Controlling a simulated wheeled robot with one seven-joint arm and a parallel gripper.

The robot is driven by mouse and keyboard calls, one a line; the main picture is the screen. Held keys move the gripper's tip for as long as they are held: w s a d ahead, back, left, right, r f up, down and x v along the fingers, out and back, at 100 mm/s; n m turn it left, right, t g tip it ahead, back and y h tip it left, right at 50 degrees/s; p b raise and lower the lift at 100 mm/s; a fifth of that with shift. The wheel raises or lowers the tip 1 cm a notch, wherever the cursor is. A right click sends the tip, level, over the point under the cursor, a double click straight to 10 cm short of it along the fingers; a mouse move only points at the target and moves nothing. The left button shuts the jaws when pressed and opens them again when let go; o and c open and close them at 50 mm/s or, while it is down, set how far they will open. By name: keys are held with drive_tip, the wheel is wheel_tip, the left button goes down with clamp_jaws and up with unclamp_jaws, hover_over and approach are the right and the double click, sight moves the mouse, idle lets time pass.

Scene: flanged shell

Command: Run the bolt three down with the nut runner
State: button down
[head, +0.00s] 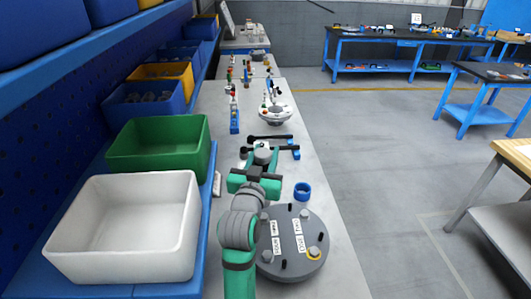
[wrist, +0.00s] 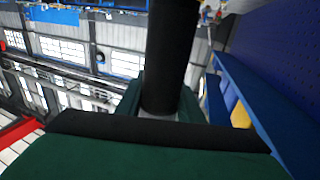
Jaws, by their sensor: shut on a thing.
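The flanged shell (head: 287,268) is a round grey disc on the bench, with bolt heads, short black pins and white labels on top. Which bolt is number three I cannot read. My gripper (head: 262,152) is beyond the shell, over the bench. In the wrist view it is shut on a thick black cylinder (wrist: 172,50), which looks like the handle of the nut runner. In the head view a dark bar lies level at my gripper, beside a blue rack (head: 296,149). The tool's tip is not clear.
A blue ring (head: 302,190) stands on the bench behind the shell. A white bin (head: 125,238) and a green bin (head: 160,150) line the left. A white round fixture (head: 275,113) and coloured small parts stand farther back. The aisle at right is free.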

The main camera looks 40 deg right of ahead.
drive_tip(key=shift+f, duration=3.75)
drive_tip(key=shift+n+t+y, duration=0.8)
drive_tip(key=shift+d+f, duration=0.1)
drive_tip(key=shift+f, duration=0.25)
idle(1.1)
